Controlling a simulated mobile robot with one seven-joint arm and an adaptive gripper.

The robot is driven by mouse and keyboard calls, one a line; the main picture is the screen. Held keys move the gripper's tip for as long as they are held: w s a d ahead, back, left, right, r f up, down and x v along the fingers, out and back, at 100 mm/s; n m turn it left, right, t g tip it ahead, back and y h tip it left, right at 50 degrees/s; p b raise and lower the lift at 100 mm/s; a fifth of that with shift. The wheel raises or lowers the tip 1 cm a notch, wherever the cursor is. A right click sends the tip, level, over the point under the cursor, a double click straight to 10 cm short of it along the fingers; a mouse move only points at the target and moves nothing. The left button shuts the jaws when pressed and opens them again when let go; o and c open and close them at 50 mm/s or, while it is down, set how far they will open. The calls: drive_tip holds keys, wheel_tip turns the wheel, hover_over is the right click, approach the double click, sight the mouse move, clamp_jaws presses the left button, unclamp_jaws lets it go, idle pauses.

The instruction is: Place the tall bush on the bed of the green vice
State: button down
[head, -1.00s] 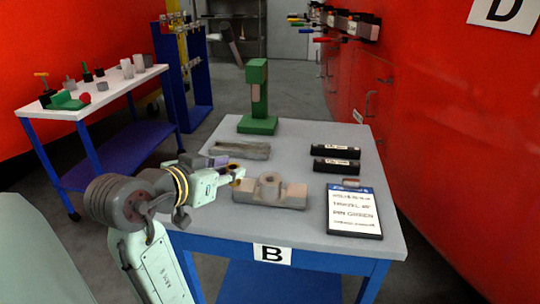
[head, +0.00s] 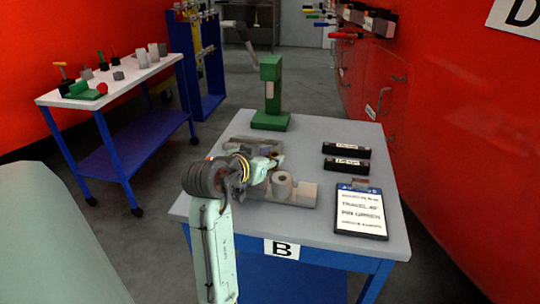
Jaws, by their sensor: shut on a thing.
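The green vice (head: 270,123) stands upright at the back of the table, with a flat base as its bed, a column and an overhanging head. The bed looks empty. My gripper (head: 274,160) is shut just behind the grey block, in front of and apart from the vice. The tall bush (head: 269,153) shows as a small brownish piece at the fingertips, mostly hidden by them; its tilt cannot be told.
A grey block (head: 303,194) with a holed upright cylinder (head: 283,186) lies close in front of my gripper. A long grey piece (head: 240,144) lies behind it. Two black bars (head: 346,151) and a clipboard (head: 360,212) occupy the right side. The left table (head: 125,80) holds small parts.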

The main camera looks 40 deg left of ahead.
drive_tip(key=shift+f, duration=0.15)
drive_tip(key=c, duration=1.3)
unclamp_jaws()
